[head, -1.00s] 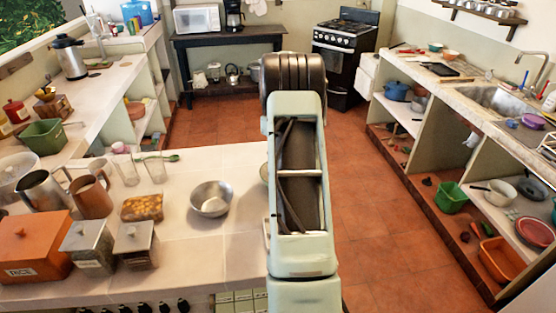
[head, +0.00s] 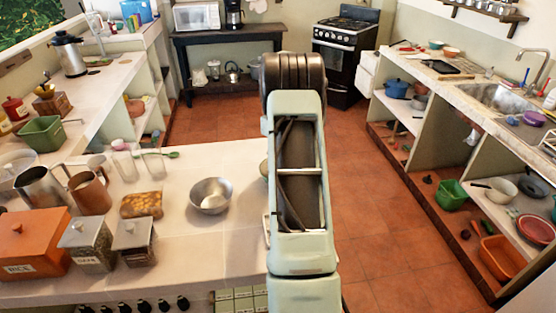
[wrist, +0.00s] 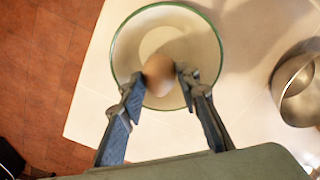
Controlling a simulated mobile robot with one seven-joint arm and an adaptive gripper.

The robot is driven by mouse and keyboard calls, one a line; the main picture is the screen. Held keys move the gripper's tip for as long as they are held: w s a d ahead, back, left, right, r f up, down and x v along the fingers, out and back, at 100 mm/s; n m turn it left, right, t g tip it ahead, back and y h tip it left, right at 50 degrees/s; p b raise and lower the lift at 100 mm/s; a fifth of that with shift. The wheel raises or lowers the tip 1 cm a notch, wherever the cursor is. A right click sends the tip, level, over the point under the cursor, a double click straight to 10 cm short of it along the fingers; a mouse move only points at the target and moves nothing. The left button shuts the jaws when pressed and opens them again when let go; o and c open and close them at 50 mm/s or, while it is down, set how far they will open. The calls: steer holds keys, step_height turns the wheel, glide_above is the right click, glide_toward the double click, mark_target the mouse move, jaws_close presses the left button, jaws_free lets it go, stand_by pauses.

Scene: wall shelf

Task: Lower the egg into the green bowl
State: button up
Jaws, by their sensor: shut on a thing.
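In the wrist view, my gripper (wrist: 160,80) is shut on a brown egg (wrist: 158,70), with one blue-grey finger on each side. Behind the egg is a pale round bowl with a green rim (wrist: 128,42). In the head view my own arm hides the gripper, the egg and nearly all of the bowl. Only a sliver of the bowl (head: 264,170) shows at the arm's left edge.
A metal bowl (head: 211,196) stands on the pale counter beside the green-rimmed bowl, and also shows in the wrist view (wrist: 298,88). Further left are a food block (head: 141,204), glasses, mugs and canisters. The counter's edge lies close to the green-rimmed bowl, with tiled floor beyond.

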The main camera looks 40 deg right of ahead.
steer(key=shift+f+b, duration=0.35)
steer(key=shift+f, duration=0.3)
stand_by(0.7)
steer(key=o, duration=0.8)
steer(key=shift+r, duration=0.1)
step_height(320, 180, up, 12)
steer(key=shift+f, duration=0.1)
